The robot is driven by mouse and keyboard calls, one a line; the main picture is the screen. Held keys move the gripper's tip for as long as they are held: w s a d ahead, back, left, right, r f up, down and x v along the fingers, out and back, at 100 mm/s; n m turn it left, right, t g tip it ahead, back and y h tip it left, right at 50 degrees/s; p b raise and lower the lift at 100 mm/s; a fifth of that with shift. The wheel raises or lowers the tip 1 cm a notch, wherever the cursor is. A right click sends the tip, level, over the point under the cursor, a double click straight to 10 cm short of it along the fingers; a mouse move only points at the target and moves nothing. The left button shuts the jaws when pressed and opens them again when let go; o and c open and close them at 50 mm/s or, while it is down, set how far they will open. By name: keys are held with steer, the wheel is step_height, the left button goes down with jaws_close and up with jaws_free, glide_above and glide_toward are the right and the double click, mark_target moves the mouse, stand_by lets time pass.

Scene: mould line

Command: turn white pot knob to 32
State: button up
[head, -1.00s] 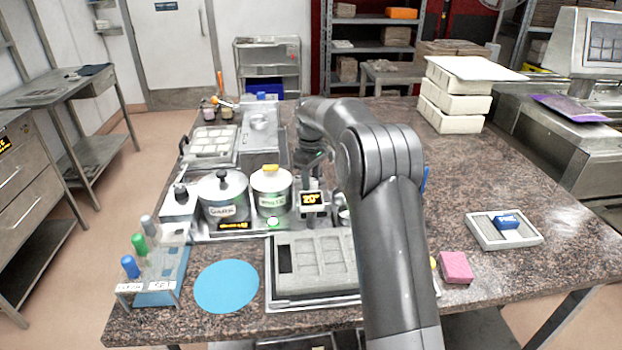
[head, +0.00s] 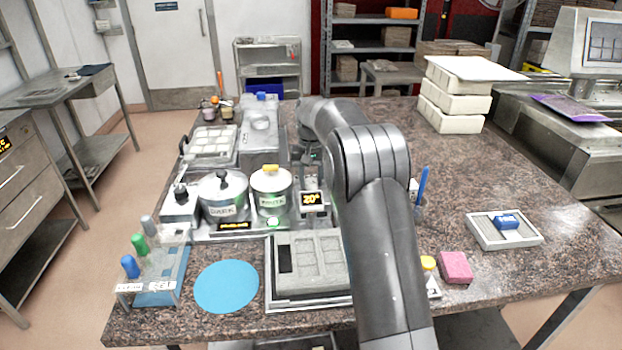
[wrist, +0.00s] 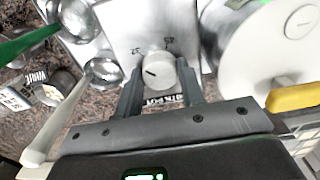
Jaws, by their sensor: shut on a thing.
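The white pot (head: 271,203), with a yellow-handled lid, stands on the metal unit in the head view. Its lid fills the right of the wrist view (wrist: 255,45). A small display (head: 312,199) right of the pot reads about 20°. In the wrist view, the pale round knob (wrist: 160,72) sits on a metal panel (wrist: 140,25) with printed numbers around it, one looking like 32 at upper left. A dark mark on the knob points left and slightly up. My gripper (wrist: 159,86) is shut on the knob, a finger on each side. My arm hides the knob in the head view.
A grey mould (head: 310,285) lies in front. A blue disc (head: 226,286) and a pink block (head: 455,267) lie on the counter.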

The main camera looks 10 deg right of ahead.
mark_target(311, 181)
steer(key=shift+m, duration=0.6)
steer(key=o, duration=1)
steer(key=shift+r, duration=0.15)
step_height(311, 181, up, 10)
steer(key=shift+r, duration=0.25)
steer(key=shift+r, duration=0.1)
